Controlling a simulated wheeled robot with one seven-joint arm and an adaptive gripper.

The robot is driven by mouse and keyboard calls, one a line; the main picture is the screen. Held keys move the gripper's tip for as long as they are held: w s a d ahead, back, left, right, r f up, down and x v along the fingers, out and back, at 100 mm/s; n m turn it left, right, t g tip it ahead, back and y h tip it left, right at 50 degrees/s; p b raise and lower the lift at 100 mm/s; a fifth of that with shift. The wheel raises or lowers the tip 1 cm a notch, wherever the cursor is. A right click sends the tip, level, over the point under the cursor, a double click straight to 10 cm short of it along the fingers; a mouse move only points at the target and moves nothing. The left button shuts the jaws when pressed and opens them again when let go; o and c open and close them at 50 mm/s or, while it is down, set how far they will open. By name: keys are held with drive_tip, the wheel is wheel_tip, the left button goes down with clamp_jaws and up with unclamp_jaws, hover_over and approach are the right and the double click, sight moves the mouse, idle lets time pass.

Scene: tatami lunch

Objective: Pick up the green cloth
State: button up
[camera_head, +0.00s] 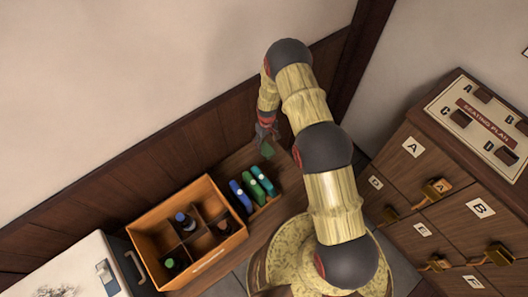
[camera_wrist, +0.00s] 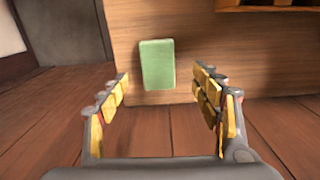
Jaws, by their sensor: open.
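The green cloth (camera_wrist: 157,64) is a small flat rectangle on a pale brown wooden surface, near that surface's edge, in the wrist view. It also shows in the head view (camera_head: 267,150), just below my gripper (camera_head: 265,132). In the wrist view my gripper (camera_wrist: 162,78) is open and empty. The cloth appears between the two fingers there, nearer the left one, and seems to lie beyond the fingertips. I cannot tell the exact gap.
A wooden box with compartments (camera_head: 145,228) holds several dark bottles. Blue and green items (camera_head: 252,189) stand in a holder beside it. Dark wall panelling (camera_head: 110,190) runs close behind my gripper. A lettered cabinet (camera_head: 425,158) stands at right.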

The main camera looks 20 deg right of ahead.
sight(266, 149)
drive_tip(key=shift+w+f, duration=0.15)
drive_tip(key=shift+f, duration=0.05)
drive_tip(key=shift+f+b, duration=0.3)
drive_tip(key=shift+f, duration=0.55)
wheel_tip(266, 149, down, 6)
drive_tip(key=shift+w+r+b, duration=0.1)
drive_tip(key=shift+b, duration=0.85)
drive_tip(key=shift+c, duration=1)
drive_tip(key=shift+d, duration=0.1)
drive_tip(key=c, duration=1)
drive_tip(key=shift+r, duration=0.1)
drive_tip(key=shift+c, duration=0.2)
